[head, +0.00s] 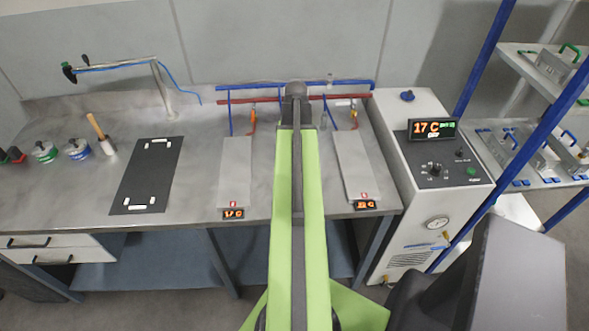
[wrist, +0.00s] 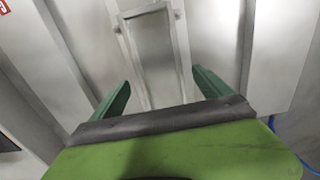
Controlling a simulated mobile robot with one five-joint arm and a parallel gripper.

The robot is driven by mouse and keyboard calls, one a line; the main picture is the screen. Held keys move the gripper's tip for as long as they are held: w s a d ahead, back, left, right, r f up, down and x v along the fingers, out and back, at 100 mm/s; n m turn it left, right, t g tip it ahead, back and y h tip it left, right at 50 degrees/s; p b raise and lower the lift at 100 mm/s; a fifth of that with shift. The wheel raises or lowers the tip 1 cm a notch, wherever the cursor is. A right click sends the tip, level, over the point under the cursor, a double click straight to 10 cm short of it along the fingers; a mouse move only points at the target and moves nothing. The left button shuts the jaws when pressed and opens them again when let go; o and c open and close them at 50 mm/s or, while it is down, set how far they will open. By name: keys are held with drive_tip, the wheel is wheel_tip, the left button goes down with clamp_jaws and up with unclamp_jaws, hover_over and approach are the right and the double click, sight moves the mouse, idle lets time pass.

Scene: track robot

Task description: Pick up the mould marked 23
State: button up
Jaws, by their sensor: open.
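I can read no mark 23 in either view. Metal moulds stand on the rack at the right of the head view: one with a green handle (head: 553,66) on the upper shelf, and blue-handled ones (head: 510,155) on the shelf below. My arm stretches forward over the bench in the head view, away from the rack. My gripper (wrist: 160,78) shows in the wrist view with its two green fingers spread wide. Between and beyond them is a pale metal frame with a darker grey panel (wrist: 166,45). I cannot tell what it is, and nothing is visibly gripped.
Two flat grey plates (head: 236,165) (head: 355,165) with small displays lie on the steel bench. A black mat (head: 147,175), a mallet (head: 101,133) and several round pots are at the left. A white control cabinet (head: 425,165) and blue rack posts (head: 484,60) stand right of the bench.

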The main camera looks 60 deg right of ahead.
wheel_tip(320, 180, down, 2)
drive_tip(key=shift+f+b, duration=0.1)
drive_tip(key=shift+b, duration=0.25)
drive_tip(key=shift+r, duration=0.25)
clamp_jaws()
